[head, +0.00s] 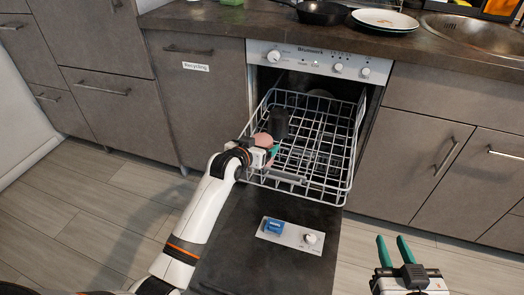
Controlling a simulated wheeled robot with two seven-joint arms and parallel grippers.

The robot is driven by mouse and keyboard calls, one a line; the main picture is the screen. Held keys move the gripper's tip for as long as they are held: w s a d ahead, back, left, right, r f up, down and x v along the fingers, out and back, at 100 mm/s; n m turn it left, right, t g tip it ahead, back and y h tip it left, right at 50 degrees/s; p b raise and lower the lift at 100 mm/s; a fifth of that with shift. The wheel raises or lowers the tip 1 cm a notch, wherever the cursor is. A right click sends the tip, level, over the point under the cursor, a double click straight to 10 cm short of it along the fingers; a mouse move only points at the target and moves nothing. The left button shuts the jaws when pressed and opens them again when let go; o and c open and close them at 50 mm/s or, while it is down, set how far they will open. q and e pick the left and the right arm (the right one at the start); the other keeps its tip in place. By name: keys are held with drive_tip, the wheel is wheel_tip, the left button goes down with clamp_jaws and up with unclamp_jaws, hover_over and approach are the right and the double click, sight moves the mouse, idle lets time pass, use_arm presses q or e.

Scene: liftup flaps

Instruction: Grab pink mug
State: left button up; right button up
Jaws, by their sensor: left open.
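The pink mug (263,139) is in the front left part of the dishwasher's pulled-out rack (318,150). My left gripper (273,153) is open right at the mug, and its wrist covers part of the mug's lower side. I cannot tell whether the fingers touch the mug. My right gripper (393,240) is open and empty at the lower right, well away from the rack.
A dark cup (279,122) stands in the rack right beside the mug. The dishwasher door (270,265) is folded down below the rack. A black pan (322,12) and plates (384,19) are on the counter. The floor on both sides is clear.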

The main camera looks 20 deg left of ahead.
use_arm(q)
drive_tip(key=shift+w+f, duration=0.15)
drive_tip(key=shift+w, duration=0.25)
drive_tip(key=shift+c, duration=0.2)
drive_tip(key=c, duration=1.2)
drive_tip(key=shift+r, duration=0.2)
